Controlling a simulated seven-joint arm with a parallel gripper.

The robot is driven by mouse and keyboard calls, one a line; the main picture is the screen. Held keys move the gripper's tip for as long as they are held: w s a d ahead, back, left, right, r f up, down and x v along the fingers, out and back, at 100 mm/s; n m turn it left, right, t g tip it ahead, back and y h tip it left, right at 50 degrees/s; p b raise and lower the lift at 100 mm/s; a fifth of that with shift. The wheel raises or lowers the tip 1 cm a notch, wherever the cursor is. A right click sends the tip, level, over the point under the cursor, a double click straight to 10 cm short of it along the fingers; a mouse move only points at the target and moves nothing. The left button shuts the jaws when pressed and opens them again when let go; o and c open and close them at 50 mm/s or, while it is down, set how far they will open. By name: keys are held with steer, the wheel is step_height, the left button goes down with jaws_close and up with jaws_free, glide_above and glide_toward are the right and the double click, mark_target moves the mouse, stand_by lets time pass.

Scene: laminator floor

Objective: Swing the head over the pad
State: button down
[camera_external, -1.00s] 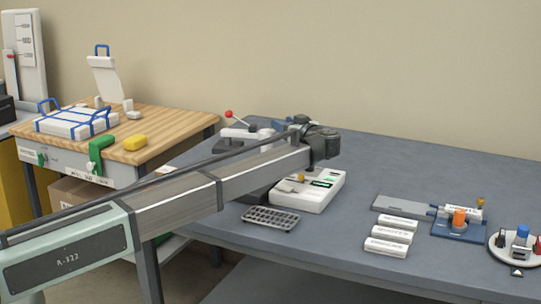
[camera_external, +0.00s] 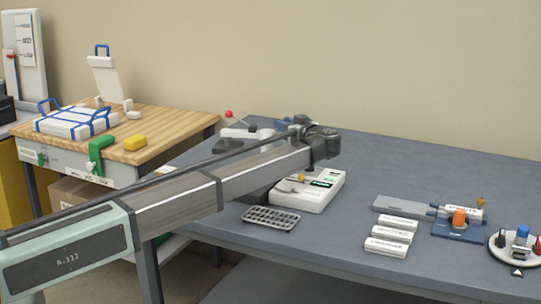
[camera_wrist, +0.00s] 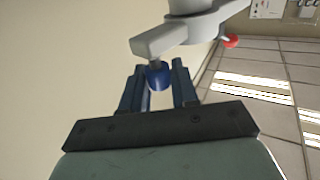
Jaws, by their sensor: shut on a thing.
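A white swing head (camera_external: 238,133) with a red ball knob (camera_external: 228,114) stands at the back left of the grey-blue table, left of my wrist. In the wrist view, the head's pale arm (camera_wrist: 170,38) reaches left from a round post and carries a blue knob (camera_wrist: 158,77) on a short stem. My gripper (camera_wrist: 158,88) has blue fingers on both sides of this knob and is shut on it. The red knob also shows in the wrist view (camera_wrist: 231,41). In the external view, my arm hides part of the machine, and I cannot make out the pad for certain.
A white device with a green display (camera_external: 325,183) stands just in front of my wrist. A grey rack (camera_external: 271,218), several white blocks (camera_external: 387,246), a blue fixture (camera_external: 460,229) and a round white tray (camera_external: 500,243) lie forward and right. The back right tabletop is clear.

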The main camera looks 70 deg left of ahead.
steer(key=shift+w, duration=0.1)
steer(key=shift+w+a+n+g+h, duration=0.1)
steer(key=shift+a+n+g+h, duration=0.35)
steer(key=shift+n+g+h, duration=0.7)
steer(key=shift+w+a+n+g+h, duration=0.15)
steer(key=shift+a+n+g+h, duration=0.3)
steer(key=shift+n+g, duration=0.8)
steer(key=shift+w+a+n+g+h, duration=0.1)
steer(key=shift+a+n+g+h, duration=0.5)
steer(key=shift+g, duration=1.1)
steer(key=shift+d, duration=0.1)
steer(key=c, duration=1)
jaws_free()
steer(key=shift+d, duration=0.1)
